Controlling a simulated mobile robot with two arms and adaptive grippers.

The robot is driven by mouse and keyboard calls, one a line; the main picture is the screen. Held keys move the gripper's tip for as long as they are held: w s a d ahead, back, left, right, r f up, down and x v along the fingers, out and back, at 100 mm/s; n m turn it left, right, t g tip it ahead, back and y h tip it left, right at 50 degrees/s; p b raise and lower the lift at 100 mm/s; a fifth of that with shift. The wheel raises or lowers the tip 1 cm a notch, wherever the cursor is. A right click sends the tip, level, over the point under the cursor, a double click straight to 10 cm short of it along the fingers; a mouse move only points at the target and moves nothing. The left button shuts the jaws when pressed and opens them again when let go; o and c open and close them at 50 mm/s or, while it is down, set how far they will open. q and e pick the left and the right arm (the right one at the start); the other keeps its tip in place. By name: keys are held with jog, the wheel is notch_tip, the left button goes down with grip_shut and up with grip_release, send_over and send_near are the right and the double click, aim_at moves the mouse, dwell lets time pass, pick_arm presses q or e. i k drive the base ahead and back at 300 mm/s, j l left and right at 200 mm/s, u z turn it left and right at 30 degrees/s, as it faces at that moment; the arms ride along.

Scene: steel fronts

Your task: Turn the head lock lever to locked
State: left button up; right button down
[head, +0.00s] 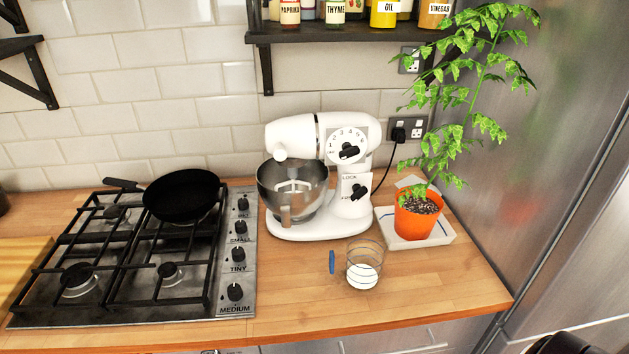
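A white stand mixer (293,136) stands on the wooden counter against the tiled wall, its head level over a steel bowl (290,197). The black head lock lever (358,191) is on the right side of the mixer's column, below the speed dial (349,151). The word LOCK is printed above the lever. A second label at its lower left is partly covered and too small to read surely. The lever appears tilted, its lower end towards that lower label. Nothing touches the lever.
A glass with white contents (364,266) and a small blue item (332,262) stand in front of the mixer. A potted plant (415,220) on a white tray (440,236) is to the right. A gas hob (235,270) with a black pan (181,194) is left.

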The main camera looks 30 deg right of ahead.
aim_at(359, 191)
jog(key=z, duration=1.1)
jog(key=k+l+z, duration=0.2)
jog(key=i+l, duration=0.1)
